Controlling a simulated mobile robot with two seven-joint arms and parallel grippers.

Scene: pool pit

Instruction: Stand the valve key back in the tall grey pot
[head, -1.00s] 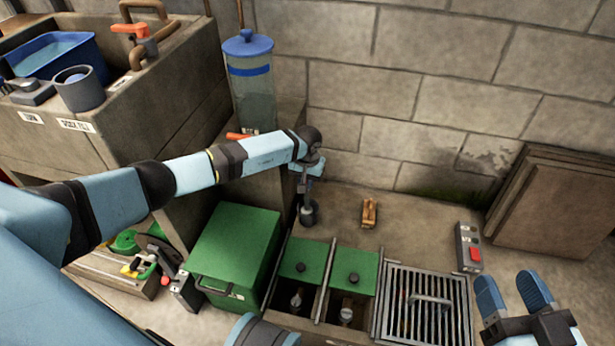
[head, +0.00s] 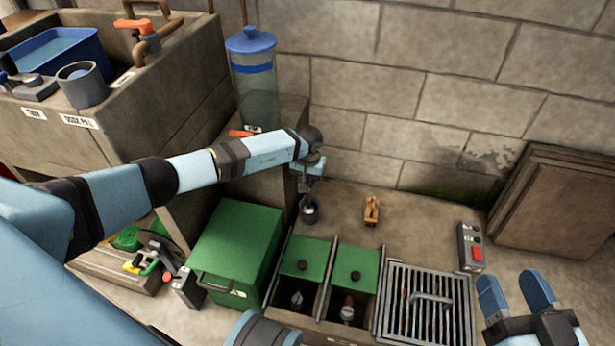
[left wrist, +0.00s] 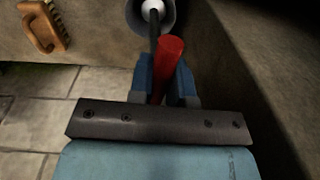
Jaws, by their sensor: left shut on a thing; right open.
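My left gripper (head: 309,178) is shut on the valve key, above the tall grey pot (head: 310,214). In the left wrist view, the valve key's red handle (left wrist: 170,62) sits between the blue fingers of the left gripper (left wrist: 166,85). Its dark shaft runs to the mouth of the grey pot (left wrist: 136,14), where something white shows. I cannot tell how far the shaft's tip is inside the pot. My right gripper (head: 517,292) is open and empty at the lower right of the head view.
A wooden-backed brush (head: 371,211) lies right of the pot. Behind stands a clear cylinder with a blue lid (head: 250,42). In front are a green box (head: 232,245), green-lidded pits (head: 355,265) and a metal grate (head: 428,300). A switch box (head: 470,247) stands right.

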